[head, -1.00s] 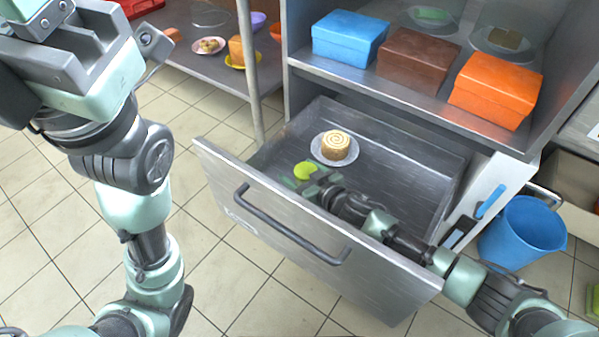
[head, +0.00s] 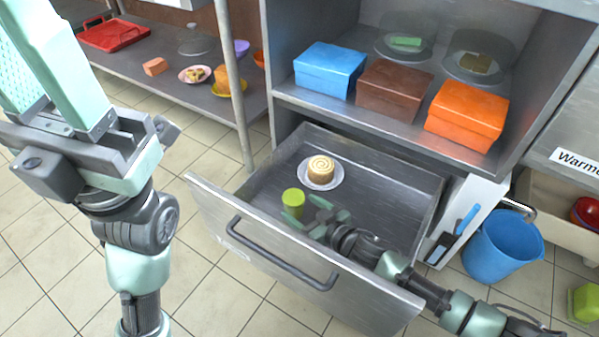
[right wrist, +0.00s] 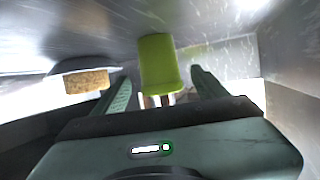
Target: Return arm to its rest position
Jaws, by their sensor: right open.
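My right gripper (head: 329,208) is open and empty, low inside the pulled-out metal drawer (head: 400,175). A lime green cylinder (head: 293,203) stands upright in the drawer, just left of the fingertips. In the right wrist view the cylinder (right wrist: 160,62) is ahead of the gap between the two fingers (right wrist: 160,90), which do not grip it. My right arm reaches over the drawer's right front corner. My left gripper (head: 45,50) is raised at the top left, far from the drawer; its fingertips are cut off and its opening is unclear.
A swirl-topped roll on a white plate (head: 338,178) sits behind the cylinder. The drawer front (head: 250,235) stands beside my right arm. Blue (head: 328,70), brown (head: 394,90) and orange (head: 467,113) boxes line the shelf above. A blue bucket (head: 503,245) stands at right.

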